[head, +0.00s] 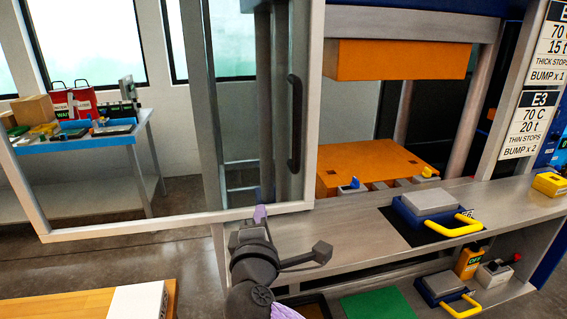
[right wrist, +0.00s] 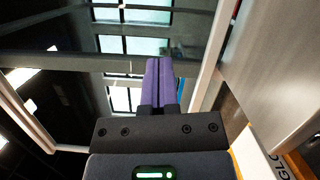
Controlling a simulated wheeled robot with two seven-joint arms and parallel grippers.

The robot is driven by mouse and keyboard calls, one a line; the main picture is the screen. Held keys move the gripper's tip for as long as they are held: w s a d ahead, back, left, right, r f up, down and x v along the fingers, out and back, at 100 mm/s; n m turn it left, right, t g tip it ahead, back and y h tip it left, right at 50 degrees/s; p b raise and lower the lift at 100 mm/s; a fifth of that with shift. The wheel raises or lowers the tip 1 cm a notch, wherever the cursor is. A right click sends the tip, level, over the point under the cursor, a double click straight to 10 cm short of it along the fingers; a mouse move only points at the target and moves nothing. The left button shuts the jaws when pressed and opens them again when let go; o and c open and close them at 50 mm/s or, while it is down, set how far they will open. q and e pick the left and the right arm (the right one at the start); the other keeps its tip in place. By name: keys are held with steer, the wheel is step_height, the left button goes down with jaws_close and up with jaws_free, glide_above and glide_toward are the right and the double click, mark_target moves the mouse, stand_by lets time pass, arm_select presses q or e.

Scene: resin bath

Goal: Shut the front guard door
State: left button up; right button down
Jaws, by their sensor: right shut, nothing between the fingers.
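The front guard door (head: 130,222) is a pale frame around a clear pane, standing open across the left half of the head view. Its black upright handle (head: 294,123) is near the door's right edge. My right gripper (head: 260,213) is at the door's bottom rail, below and left of the handle. Its purple fingers are shut and empty, and they also show in the right wrist view (right wrist: 158,80) against the pane and frame. I cannot tell whether they touch the door. The press opening, with an orange upper block (head: 398,60) and orange lower plate (head: 375,163), is uncovered. My left gripper is out of view.
A grey ledge (head: 350,235) runs in front of the press. A blue tray with a yellow handle (head: 455,228) sits on it. A yellow box (head: 550,185) is at the right. A blue-topped bench (head: 75,142) stands behind the door, and a wooden table (head: 75,303) is at lower left.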

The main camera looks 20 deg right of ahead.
steer(key=b, duration=0.2)
glide_toward(284, 164)
steer(key=w, duration=0.1)
steer(key=w+a, duration=0.1)
steer(key=w, duration=0.1)
steer(key=w+a, duration=0.1)
steer(key=w, duration=0.1)
steer(key=shift+a+f, duration=0.2)
steer(key=shift+f, duration=0.2)
steer(key=d, duration=0.1)
steer(key=d+r+p, duration=0.1)
steer(key=d, duration=0.1)
steer(key=shift+d, duration=0.25)
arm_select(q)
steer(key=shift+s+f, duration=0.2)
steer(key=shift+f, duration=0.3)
arm_select(e)
steer(key=shift+d, duration=0.3)
steer(key=shift+s, duration=0.1)
